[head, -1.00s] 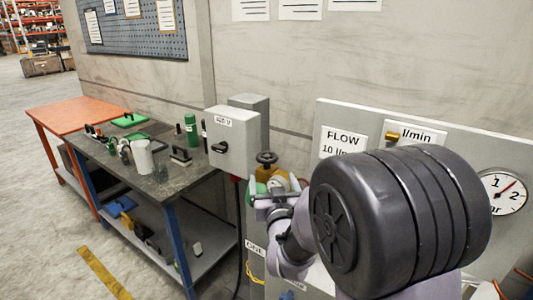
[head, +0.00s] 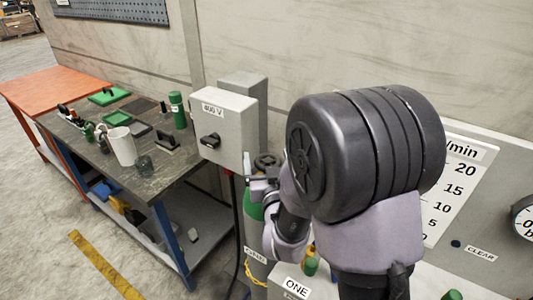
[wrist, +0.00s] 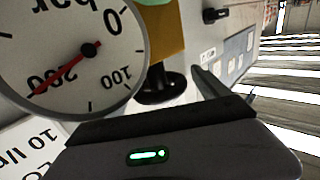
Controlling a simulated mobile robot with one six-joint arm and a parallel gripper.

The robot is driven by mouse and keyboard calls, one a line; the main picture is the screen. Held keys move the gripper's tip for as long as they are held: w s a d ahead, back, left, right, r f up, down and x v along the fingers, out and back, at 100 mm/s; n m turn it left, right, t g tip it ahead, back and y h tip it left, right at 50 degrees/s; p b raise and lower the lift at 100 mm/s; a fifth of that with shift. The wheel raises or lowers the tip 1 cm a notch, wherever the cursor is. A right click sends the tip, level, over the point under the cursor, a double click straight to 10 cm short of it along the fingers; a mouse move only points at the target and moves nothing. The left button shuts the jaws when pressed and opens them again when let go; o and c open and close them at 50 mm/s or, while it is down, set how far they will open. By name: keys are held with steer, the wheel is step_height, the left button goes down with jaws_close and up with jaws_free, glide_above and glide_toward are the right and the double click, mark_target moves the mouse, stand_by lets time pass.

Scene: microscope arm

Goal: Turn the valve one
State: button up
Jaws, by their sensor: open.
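A dark handwheel (head: 267,160) sits on top of a green gas cylinder (head: 254,212), beside the grey switch box. My gripper (head: 256,176) is open at the cylinder's top, close to the handwheel. My arm hides much of the area to its right, and contact cannot be told. In the wrist view, a round pressure gauge (wrist: 72,52) with a red needle near 200 fills the left. A brass-coloured block (wrist: 160,32) and a dark round knob (wrist: 162,86) show beside it.
A grey box marked 400 V (head: 226,125) is just left of the cylinder. A workbench (head: 165,185) with a white cup and green items stands further left. A panel with a l/min scale (head: 453,195) is at the right, behind my arm.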

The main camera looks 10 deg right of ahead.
steer(key=shift+s, duration=0.1)
steer(key=shift+c, duration=0.9)
steer(key=c, duration=1.2)
steer(key=n+y+b, duration=0.1)
steer(key=b, duration=0.1)
steer(key=n+y+b, duration=0.1)
steer(key=y+b, duration=0.1)
steer(key=shift+d+f, duration=0.15)
steer(key=shift+f, duration=0.05)
steer(key=n+y+b, duration=0.1)
steer(key=y, duration=0.2)
steer(key=shift+r+n+b, duration=0.1)
steer(key=shift+n+b, duration=0.3)
steer(key=shift+a+r+n+g+y, duration=0.1)
steer(key=shift+a+n+g+y, duration=0.05)
steer(key=shift+n+g+y, duration=0.4)
steer(key=shift+a+r+n+g+y, duration=0.1)
steer(key=shift+n+g+y, duration=0.2)
steer(key=shift+y, duration=0.45)
steer(key=o, duration=1.4)
